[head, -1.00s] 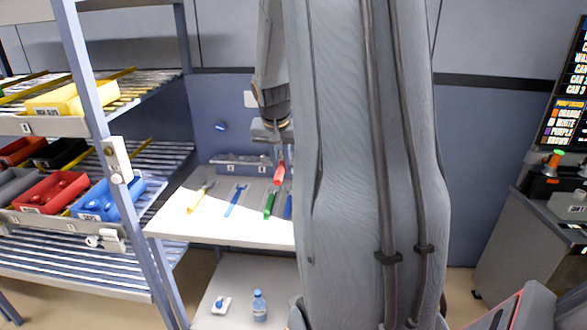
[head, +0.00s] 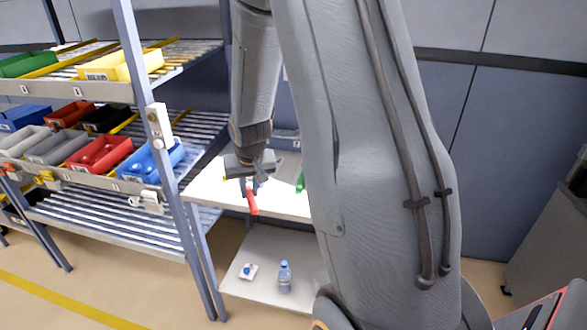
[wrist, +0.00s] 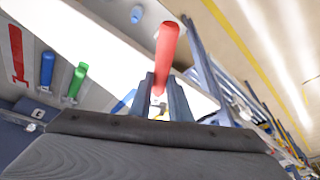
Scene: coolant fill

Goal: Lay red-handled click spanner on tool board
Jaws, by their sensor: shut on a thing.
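The red handle hangs down from the jaws in the head view. In the wrist view, the handle (wrist: 167,45) sticks out beyond my gripper (wrist: 162,98); the held end is mostly hidden between the fingers.
A blue-handled tool (wrist: 47,70), a green-handled tool (wrist: 75,83) and another blue one (wrist: 123,102) lie on the board. A shelf rack with coloured bins (head: 100,153) stands close on the left.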

